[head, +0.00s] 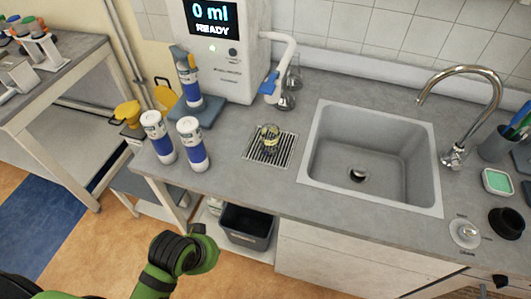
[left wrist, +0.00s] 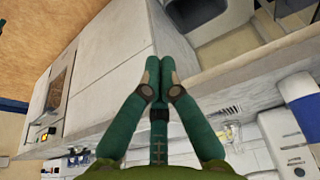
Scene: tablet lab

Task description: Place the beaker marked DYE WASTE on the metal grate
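A small clear glass beaker (head: 269,138) with a yellowish band stands upright on the metal grate (head: 254,152), left of the sink. Its marking is too small to read. More clear glassware (head: 285,101) stands under the white dispenser's spout, its marking also unreadable. My left gripper (left wrist: 159,68) has its green fingers together at the tips, with nothing seen between them. In the head view a green part of my arm shows low in front of the counter, well away from the beaker; the left fingers are not clear there. My right gripper is not in view.
The sink (head: 318,112) with a curved tap (head: 462,72) lies right of the grate. Two white-and-blue bottles (head: 192,144) stand left of it. The dispenser (head: 222,62) reads "0 ml READY". A dark bin (head: 246,226) sits below the counter. Bare counter lies around the grate.

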